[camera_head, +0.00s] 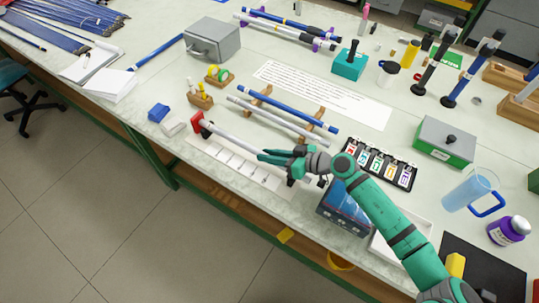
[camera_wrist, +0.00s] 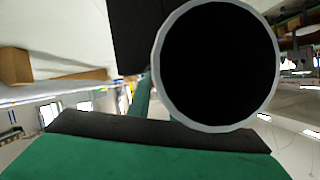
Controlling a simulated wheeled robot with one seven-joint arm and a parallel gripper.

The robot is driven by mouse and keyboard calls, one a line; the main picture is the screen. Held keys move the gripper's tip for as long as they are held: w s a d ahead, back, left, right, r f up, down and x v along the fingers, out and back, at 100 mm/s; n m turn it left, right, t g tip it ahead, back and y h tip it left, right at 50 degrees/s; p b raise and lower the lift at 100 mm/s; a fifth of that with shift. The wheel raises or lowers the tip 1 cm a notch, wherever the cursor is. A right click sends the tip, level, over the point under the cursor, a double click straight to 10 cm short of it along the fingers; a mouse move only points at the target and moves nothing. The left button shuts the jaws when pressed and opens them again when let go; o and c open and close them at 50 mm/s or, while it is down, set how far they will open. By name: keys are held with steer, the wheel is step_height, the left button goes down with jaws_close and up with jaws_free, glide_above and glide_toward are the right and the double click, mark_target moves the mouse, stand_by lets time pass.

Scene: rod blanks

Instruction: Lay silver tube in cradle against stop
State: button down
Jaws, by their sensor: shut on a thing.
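The silver tube (camera_head: 232,138) runs from the red stop (camera_head: 197,123) toward my gripper (camera_head: 270,156). My gripper is shut on the tube near its right end. In the wrist view the tube's open round end (camera_wrist: 157,70) fills much of the picture, with a dark hollow inside. The tube's far end is at or very near the stop; I cannot tell whether they touch. The cradle (camera_head: 238,164) is a pale marked board below the tube. Its right-hand support is partly hidden by my gripper, so I cannot tell whether the tube rests in it.
A wooden rack (camera_head: 262,93) behind holds a blue rod (camera_head: 300,112) and another silver rod (camera_head: 275,121). A blue box (camera_head: 343,208) and a black card tray (camera_head: 380,163) stand to the right. A blue block (camera_head: 158,112) lies left of the stop.

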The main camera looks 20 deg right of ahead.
steer(key=shift+w+a, duration=0.15)
steer(key=shift+w, duration=0.15)
steer(key=c, duration=1.5)
jaws_free()
steer(key=shift+s, duration=0.1)
steer(key=shift+c, duration=0.2)
steer(key=shift+r, duration=0.6)
steer(key=shift+s+r, duration=0.25)
steer(key=shift+r, duration=1)
steer(key=s+a+r, duration=0.3)
steer(key=s+r, duration=0.6)
steer(key=s, duration=0.4)
steer(key=shift+a+r, duration=0.15)
steer(key=shift+a, duration=0.25)
